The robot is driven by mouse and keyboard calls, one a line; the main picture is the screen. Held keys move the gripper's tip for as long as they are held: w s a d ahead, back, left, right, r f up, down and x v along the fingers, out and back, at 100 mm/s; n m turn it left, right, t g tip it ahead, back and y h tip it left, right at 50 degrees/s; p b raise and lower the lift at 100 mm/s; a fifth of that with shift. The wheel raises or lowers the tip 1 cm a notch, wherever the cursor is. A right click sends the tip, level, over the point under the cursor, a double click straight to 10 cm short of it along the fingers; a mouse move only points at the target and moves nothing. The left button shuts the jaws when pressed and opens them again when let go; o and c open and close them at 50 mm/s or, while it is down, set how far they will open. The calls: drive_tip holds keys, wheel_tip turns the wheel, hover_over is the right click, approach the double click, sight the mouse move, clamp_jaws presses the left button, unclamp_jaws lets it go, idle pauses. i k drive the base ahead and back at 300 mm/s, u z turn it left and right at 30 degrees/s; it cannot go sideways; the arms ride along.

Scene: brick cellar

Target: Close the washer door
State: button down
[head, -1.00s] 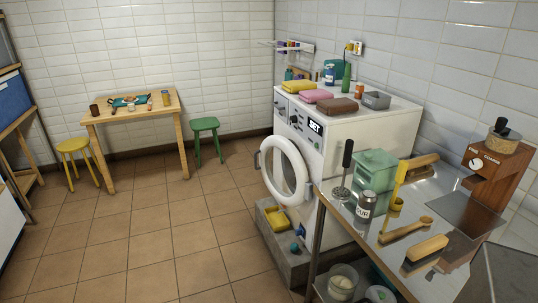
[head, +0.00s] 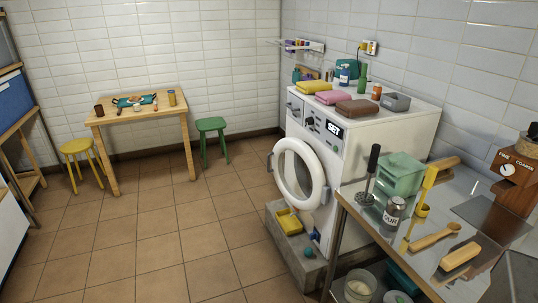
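The white front-loading washer (head: 384,140) stands against the right wall on a grey plinth. Its round door (head: 317,176), a white ring with a clear middle, stands open, swung out from the front. The hinge side is at the right and a dark handle shows on the door's left edge. The washer's opening is mostly hidden behind the door. My gripper is not in view.
A steel table (head: 404,264) with a green box (head: 400,177), a can and brushes stands at the front right, close to the washer. A yellow tray (head: 289,222) sits on the plinth (head: 284,245) below the door. The tiled floor (head: 190,230) left of the washer is clear. A wooden table (head: 140,117) and stools stand at the back left.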

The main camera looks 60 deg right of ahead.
sight(321, 194)
drive_tip(key=z, duration=0.4)
drive_tip(key=i, duration=1.4)
drive_tip(key=u, duration=0.3)
